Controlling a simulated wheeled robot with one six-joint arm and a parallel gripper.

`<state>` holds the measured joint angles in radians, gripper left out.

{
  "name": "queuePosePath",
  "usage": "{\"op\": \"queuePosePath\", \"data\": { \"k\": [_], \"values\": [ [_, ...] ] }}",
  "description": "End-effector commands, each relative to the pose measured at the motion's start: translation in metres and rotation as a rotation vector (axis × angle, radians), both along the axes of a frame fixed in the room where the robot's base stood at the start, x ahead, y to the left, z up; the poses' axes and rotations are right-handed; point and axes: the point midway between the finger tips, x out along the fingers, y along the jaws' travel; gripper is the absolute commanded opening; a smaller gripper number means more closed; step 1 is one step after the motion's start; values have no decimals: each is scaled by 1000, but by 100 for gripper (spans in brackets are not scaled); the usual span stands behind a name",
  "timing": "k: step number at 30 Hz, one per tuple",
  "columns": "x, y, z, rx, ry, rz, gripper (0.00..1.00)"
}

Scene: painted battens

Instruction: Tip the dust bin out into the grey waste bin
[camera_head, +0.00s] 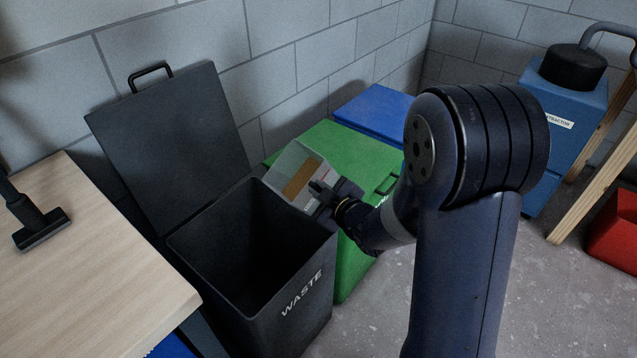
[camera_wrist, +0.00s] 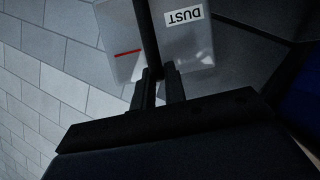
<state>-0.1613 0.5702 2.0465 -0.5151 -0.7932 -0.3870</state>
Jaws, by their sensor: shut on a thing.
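The dust bin (camera_head: 286,163) is a clear box, tilted, above the back right rim of the grey waste bin (camera_head: 290,310). A brown patch shows in it; I cannot tell whether that is dust. My gripper (camera_head: 322,192) is shut on it from the right. In the wrist view the dust bin (camera_wrist: 190,48) has an upside-down DUST label and a red line, and my gripper (camera_wrist: 160,78) is shut on a dark bar along it. The waste bin is open, its dark lid (camera_head: 170,140) leaning back towards the wall. Its inside looks dark and its floor cannot be made out.
A green bin (camera_head: 355,150) and a blue bin (camera_head: 375,108) stand behind, along the block wall. A wooden bench (camera_head: 90,260) with a black nozzle (camera_head: 40,230) is at left. A blue extractor (camera_head: 565,100) and a red box (camera_head: 615,230) are at right.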

Motion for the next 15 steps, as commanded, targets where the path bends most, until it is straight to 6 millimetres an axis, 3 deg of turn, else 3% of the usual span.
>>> {"op": "queuePosePath", "data": {
  "k": [15],
  "values": [
    [8, -8, 3, 242, 236, 0, 0]
  ]
}}
